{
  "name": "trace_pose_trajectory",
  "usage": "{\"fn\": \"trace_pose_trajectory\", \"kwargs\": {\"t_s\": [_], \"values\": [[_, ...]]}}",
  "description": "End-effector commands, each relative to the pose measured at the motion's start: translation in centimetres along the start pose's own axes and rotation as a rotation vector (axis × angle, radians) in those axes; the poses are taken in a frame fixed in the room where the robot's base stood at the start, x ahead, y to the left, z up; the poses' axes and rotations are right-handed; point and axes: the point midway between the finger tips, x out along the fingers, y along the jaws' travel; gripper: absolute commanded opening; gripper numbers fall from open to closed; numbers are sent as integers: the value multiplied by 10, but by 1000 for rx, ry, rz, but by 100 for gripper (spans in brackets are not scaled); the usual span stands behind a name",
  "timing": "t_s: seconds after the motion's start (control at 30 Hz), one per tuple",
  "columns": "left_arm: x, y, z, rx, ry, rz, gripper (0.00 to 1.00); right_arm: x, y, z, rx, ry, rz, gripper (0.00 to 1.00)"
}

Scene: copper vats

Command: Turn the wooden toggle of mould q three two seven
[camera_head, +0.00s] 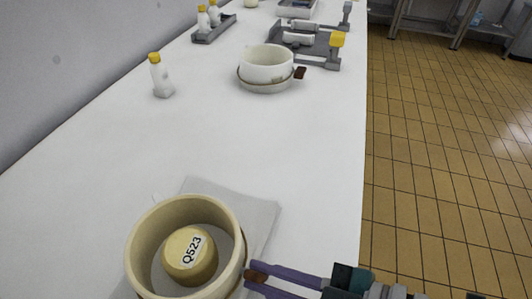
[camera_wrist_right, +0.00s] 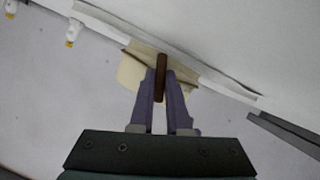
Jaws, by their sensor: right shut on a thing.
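A cream round mould (camera_head: 133,262) stands on a pale cloth at the front of the table. The puck inside it (camera_head: 190,255) carries a label that I read as Q523, not q three two seven. My right gripper (camera_head: 252,276) reaches in from the right, with its purple fingers on the brown wooden toggle (camera_head: 257,277) at the mould's right side. In the right wrist view the toggle (camera_wrist_right: 161,78) sits between the two fingers, and the gripper is shut on it. A second, white mould (camera_head: 266,66) with a brown toggle (camera_head: 300,73) stands farther back; I see no label on it. My left gripper is out of view.
A yellow-capped white bottle (camera_head: 161,76) stands at left. Farther back are a grey tray (camera_head: 214,30) with bottles and a grey device with a yellow knob (camera_head: 338,39). The middle of the table is clear. The table's right edge borders a tiled floor (camera_head: 440,150).

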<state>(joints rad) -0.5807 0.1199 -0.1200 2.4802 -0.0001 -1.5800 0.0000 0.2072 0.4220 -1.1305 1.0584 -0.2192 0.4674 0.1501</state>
Motion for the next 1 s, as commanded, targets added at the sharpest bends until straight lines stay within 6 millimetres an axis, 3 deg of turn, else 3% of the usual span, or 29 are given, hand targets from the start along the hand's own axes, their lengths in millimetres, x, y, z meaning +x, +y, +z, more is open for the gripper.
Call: {"fn": "trace_pose_trajectory", "kwargs": {"t_s": [0.5,1.0], "values": [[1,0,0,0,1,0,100,0,2,2,304,-4,-125,0],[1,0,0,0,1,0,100,0,2,2,360,-4,-147,0]]}}
